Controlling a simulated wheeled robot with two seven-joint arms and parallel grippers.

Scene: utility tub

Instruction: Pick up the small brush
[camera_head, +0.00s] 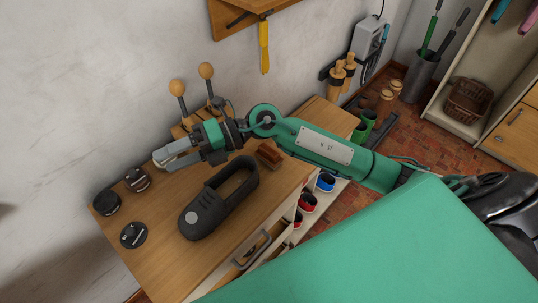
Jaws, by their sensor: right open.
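A small brown brush (269,154) lies on the wooden cabinet top (170,262), just below my right forearm in the picture and beyond the black handled tool. My right gripper (160,157) is over the back left of the cabinet top, near the wall, its grey fingers pointing left. It is open and I see nothing between the fingers. It is well left of the brush and apart from it. My left gripper is not in view.
Round tins (106,202) (137,180) (133,235) sit at the left. Two wooden-knobbed shoe trees (178,88) (206,71) stand behind my gripper. Shoes (307,203) fill the shelf below. The front left top is clear.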

